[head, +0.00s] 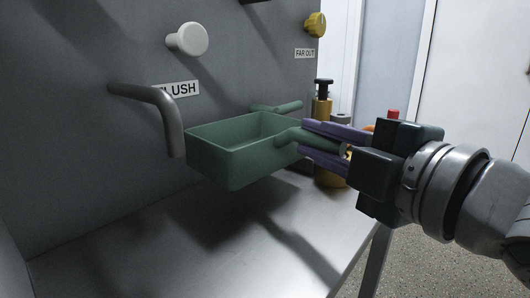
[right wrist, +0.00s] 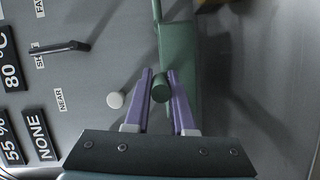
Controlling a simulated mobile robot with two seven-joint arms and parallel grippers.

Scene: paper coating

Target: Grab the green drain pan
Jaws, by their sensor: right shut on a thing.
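The green drain pan (head: 230,160) is held above the metal table, close to the grey machine panel, in the head view. It is an open box with a bar handle at each end. My right gripper (head: 308,139) comes in from the right and its purple fingers are shut on the near handle. In the right wrist view the fingers (right wrist: 161,88) close on either side of the round green handle, and the pan (right wrist: 179,60) stretches away beyond it. The inside of the pan shows no contents. My left gripper is not in view.
A grey bent spout (head: 160,105) juts from the panel just left of the pan. A white knob (head: 188,39) and a yellow knob (head: 316,25) sit higher up. A yellow bottle with a black top (head: 322,105) stands behind the gripper.

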